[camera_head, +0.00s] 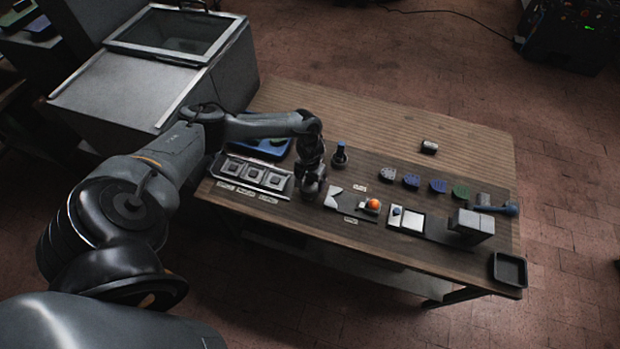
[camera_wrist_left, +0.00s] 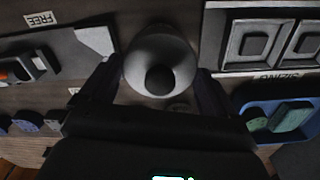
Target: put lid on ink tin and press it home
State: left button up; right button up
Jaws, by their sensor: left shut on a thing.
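My left gripper (camera_head: 313,190) is low over the table, between the rack of square pieces and the grey plate. In the left wrist view its fingers (camera_wrist_left: 158,85) are shut on a rounded grey piece with a dark round knob (camera_wrist_left: 160,62). I cannot tell whether this piece is the lid, nor whether it touches the table. A small round thing (camera_wrist_left: 180,105) shows partly behind it. A small pale-topped dark item (camera_head: 429,147) lies alone at the back of the table; I cannot tell whether it is the ink tin. My right gripper is not in view.
A rack (camera_head: 254,176) of square pieces and a blue tray (camera_head: 262,149) are at left. A dark knobbed piece (camera_head: 340,156) stands behind the gripper. A grey block (camera_head: 470,226) and a black tray (camera_head: 509,269) are at right. The table's back right is mostly clear.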

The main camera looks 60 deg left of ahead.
pick_arm(q)
jog(key=shift+f, duration=0.45)
dwell(0.3)
jog(key=shift+f, duration=0.2)
dwell(0.4)
jog(key=shift+f, duration=0.1)
dwell(0.6)
jog(key=shift+f, duration=0.55)
jog(key=shift+f, duration=0.1)
dwell(1.4)
jog(key=o, duration=0.5)
jog(key=shift+p, duration=0.3)
